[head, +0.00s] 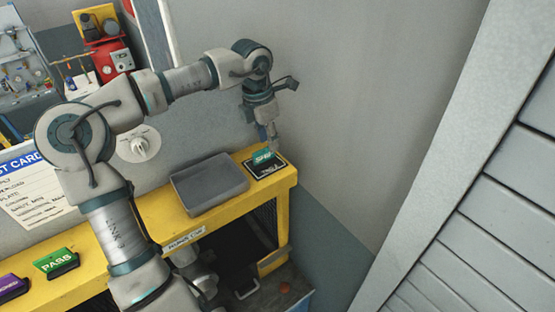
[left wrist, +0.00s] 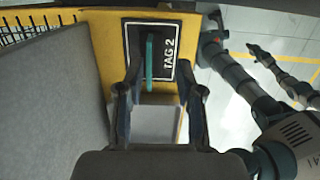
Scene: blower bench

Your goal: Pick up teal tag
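The teal tag (head: 264,156) stands upright on a black TAG 2 plate (head: 267,170) at the right end of the yellow bench. In the left wrist view the tag (left wrist: 149,62) shows as a thin teal strip on the plate (left wrist: 168,48). My left gripper (head: 272,146) hangs above the tag, pointing down. In the left wrist view its two fingers (left wrist: 158,72) are apart, with the tag showing between them, nearer the left finger. I see no contact with the tag. I cannot make out my right gripper.
A grey tray (head: 208,183) lies left of the tag on the yellow bench (head: 160,215). A green PASS tag (head: 54,260) and a purple tag (head: 12,286) stand further left. A grey wall rises behind, with a knob (head: 139,144) on a panel to the left.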

